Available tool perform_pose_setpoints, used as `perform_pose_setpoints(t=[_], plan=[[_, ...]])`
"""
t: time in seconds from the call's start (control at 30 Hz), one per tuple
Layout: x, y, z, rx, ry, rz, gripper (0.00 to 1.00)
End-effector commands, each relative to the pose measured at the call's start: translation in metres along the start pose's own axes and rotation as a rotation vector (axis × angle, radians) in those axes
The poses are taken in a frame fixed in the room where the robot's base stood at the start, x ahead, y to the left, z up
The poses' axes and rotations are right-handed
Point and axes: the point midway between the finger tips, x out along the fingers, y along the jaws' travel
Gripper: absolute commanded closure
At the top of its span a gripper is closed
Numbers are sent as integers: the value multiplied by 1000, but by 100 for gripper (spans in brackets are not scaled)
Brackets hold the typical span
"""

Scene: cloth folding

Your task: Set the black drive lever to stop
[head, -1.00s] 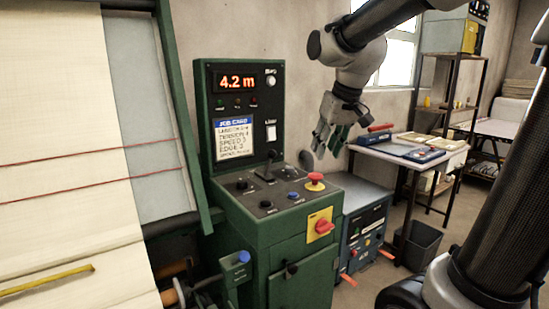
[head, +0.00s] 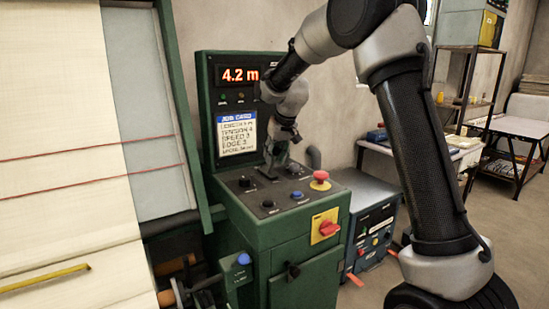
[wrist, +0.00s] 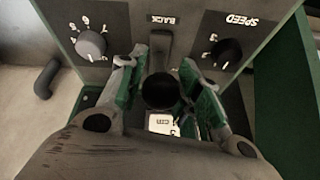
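The black drive lever shows in the wrist view, its round black knob (wrist: 160,92) nearest the camera. My gripper (wrist: 161,82) is open, with one green-padded finger on each side of the lever; I cannot tell whether either finger touches it. In the head view my gripper (head: 279,147) points down over the lever's place on the green console (head: 262,228), and my gripper and wrist hide most of the lever. An upside-down BACK label (wrist: 162,20) lies beyond the lever, and a white label (wrist: 163,124) on the near side is partly covered.
A grey dial (wrist: 90,44) and a black SPEED dial (wrist: 226,52) flank the lever. A red mushroom button (head: 320,177) and a red switch on a yellow plate (head: 327,228) are on the console. The display (head: 238,75) reads 4.2 m. The loom cloth (head: 60,130) is left.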

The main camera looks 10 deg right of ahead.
Motion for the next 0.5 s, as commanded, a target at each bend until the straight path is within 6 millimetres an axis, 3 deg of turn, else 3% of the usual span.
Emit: perform_pose_setpoints(t=[0.13, 0.37, 0.4, 0.5], plan=[[11, 0, 0, 0, -1, 0, 66], [12, 0, 0, 0, 0, 0, 66], [12, 0, 0, 0, 0, 0, 68], [12, 0, 0, 0, 0, 0, 86]])
